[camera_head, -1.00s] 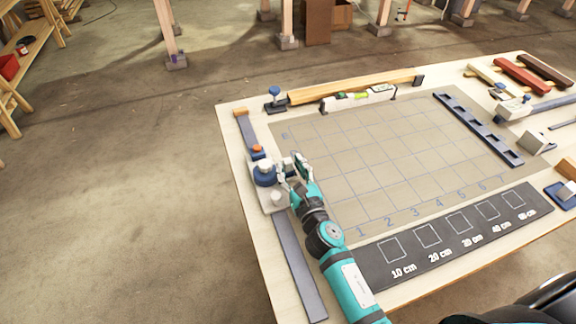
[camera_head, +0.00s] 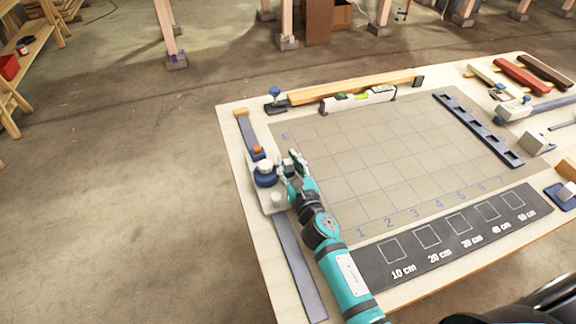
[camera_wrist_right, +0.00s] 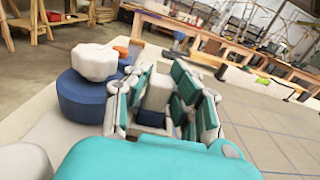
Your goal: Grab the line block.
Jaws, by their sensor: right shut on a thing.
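My right gripper (camera_head: 294,166) is at the left side of the gridded mat, beside a blue round knob with a white top (camera_head: 265,172). In the right wrist view the gripper's teal-padded fingers (camera_wrist_right: 160,97) are shut on a small pale grey block with a dark blue lower part (camera_wrist_right: 155,100), which I take as the line block. The fingers hide most of its sides. In the head view the block is too small and covered to make out well. My left gripper is not in view.
The gridded mat (camera_head: 385,165) is mostly bare. A dark strip with squares marked in centimetres (camera_head: 450,238) lies along the near edge. A spirit level (camera_head: 358,98) and a wooden lath (camera_head: 350,88) lie at the back. A slotted blue rail (camera_head: 480,130) lies at the right.

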